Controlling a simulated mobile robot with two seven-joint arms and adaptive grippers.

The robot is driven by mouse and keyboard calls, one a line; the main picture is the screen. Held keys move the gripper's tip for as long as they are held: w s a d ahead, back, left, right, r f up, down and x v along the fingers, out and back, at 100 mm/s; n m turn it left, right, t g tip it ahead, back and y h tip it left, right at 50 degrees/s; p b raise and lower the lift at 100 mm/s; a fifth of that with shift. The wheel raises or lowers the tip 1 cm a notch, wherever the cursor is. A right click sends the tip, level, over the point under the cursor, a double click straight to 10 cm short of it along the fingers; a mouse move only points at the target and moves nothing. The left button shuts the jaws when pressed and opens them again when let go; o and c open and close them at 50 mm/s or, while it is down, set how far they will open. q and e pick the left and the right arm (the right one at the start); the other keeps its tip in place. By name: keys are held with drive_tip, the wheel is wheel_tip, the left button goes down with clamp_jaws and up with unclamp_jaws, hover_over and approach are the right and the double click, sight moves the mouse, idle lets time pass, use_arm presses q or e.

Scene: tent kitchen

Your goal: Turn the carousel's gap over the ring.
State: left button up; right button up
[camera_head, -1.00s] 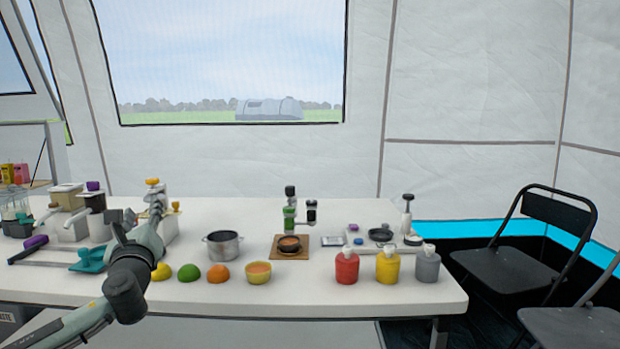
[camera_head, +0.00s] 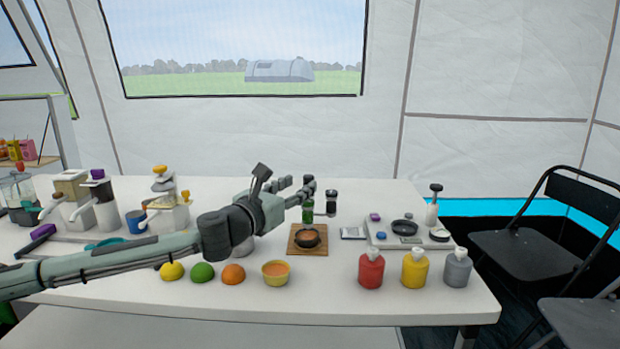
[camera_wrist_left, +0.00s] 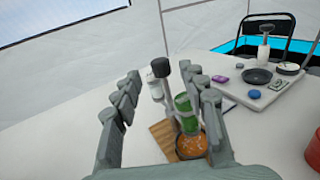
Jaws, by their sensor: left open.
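The carousel stands behind a wooden board (camera_head: 292,250). Its green jar (camera_head: 307,213) and a dark-topped jar (camera_head: 331,204) show in the head view. A small dark bowl (camera_head: 308,241) with orange-brown contents sits on the board. I cannot pick out the ring or the gap for certain. My left gripper (camera_head: 298,189) is open at the carousel's upper left. In the left wrist view, the green jar (camera_wrist_left: 184,108) and a pale jar with a dark cap (camera_wrist_left: 157,85) show between the spread fingers (camera_wrist_left: 165,85). I cannot tell whether any finger touches. My right gripper is out of view.
A metal pot (camera_head: 243,248) is mostly hidden behind my left wrist. A yellow bowl (camera_head: 276,275) and fruit halves (camera_head: 202,272) line the front. Red (camera_head: 371,270), yellow (camera_head: 415,269) and grey (camera_head: 458,270) bottles stand front right. A tray (camera_head: 378,240) lies right of the carousel.

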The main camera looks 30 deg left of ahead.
sight(306, 179)
use_arm(q)
drive_tip(key=w, duration=0.2)
drive_tip(key=w+p, duration=0.1)
drive_tip(key=w, duration=0.1)
drive_tip(key=shift+a+r, duration=0.15)
drive_tip(key=shift+w, duration=0.85)
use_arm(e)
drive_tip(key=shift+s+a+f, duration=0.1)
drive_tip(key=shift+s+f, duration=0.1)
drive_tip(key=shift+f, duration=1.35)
use_arm(q)
clamp_jaws()
